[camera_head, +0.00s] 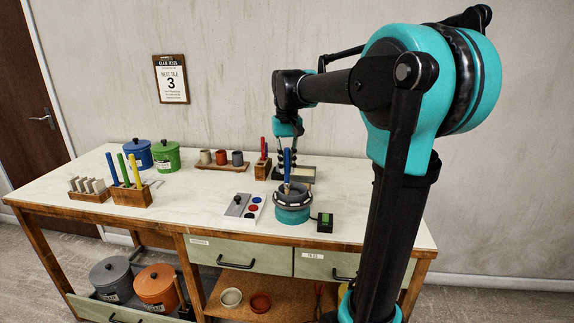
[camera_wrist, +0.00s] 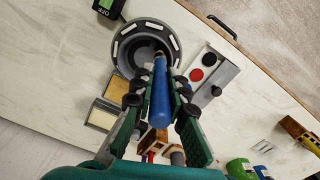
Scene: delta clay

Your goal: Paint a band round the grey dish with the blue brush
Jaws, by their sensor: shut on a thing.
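The grey dish (camera_head: 283,199) sits on a round teal turntable (camera_head: 292,216) near the front edge of the bench. In the wrist view the dish (camera_wrist: 140,50) shows from above as a dark round bowl inside a grey ring with pale marks. My gripper (camera_head: 287,152) is shut on the blue brush (camera_head: 287,165), which stands nearly upright above the dish. In the wrist view the blue handle (camera_wrist: 161,100) lies between the two fingers, and its narrow end reaches over the bowl. I cannot tell whether the tip touches the dish.
A paint palette (camera_head: 243,206) with coloured wells lies left of the turntable. A small switch box (camera_head: 325,222) stands to its right; it reads OFF in the wrist view. Behind are a tray (camera_head: 302,174) and a wooden brush block (camera_head: 263,171). The left-centre bench is clear.

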